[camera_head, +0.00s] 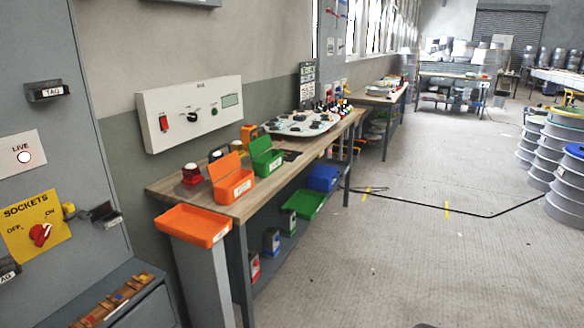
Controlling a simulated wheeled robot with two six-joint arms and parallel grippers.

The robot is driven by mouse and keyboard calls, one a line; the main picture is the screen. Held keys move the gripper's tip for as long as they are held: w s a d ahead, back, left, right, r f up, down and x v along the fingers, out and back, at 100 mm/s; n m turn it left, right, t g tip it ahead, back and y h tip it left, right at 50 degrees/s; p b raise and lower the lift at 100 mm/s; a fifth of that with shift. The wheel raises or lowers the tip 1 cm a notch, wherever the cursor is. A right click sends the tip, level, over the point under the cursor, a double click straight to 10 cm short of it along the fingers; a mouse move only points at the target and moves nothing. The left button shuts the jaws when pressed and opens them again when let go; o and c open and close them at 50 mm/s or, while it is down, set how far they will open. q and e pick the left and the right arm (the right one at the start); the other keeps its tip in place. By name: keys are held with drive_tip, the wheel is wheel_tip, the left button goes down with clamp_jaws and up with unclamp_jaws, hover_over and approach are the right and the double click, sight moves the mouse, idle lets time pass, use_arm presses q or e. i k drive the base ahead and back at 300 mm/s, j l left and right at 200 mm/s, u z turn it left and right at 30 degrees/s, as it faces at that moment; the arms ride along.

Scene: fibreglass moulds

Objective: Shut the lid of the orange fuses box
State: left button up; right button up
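An orange box (236,186) with a white label on its front stands on the wooden workbench, near the bench's near end. I take it for the fuses box, but its label is too small to read. Its orange lid (224,166) is open and stands up at the back of the box, tilted. Neither of my grippers is in view.
A green box (267,168) with its lid up stands just behind the orange box. A red-topped item (192,174) is to its left. An orange tray (192,226) sits in front of the bench (292,172). A grey cabinet fills the left; floor (400,250) on the right is mostly clear.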

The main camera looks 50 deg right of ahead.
sight(220, 169)
drive_tip(key=z, duration=1.4)
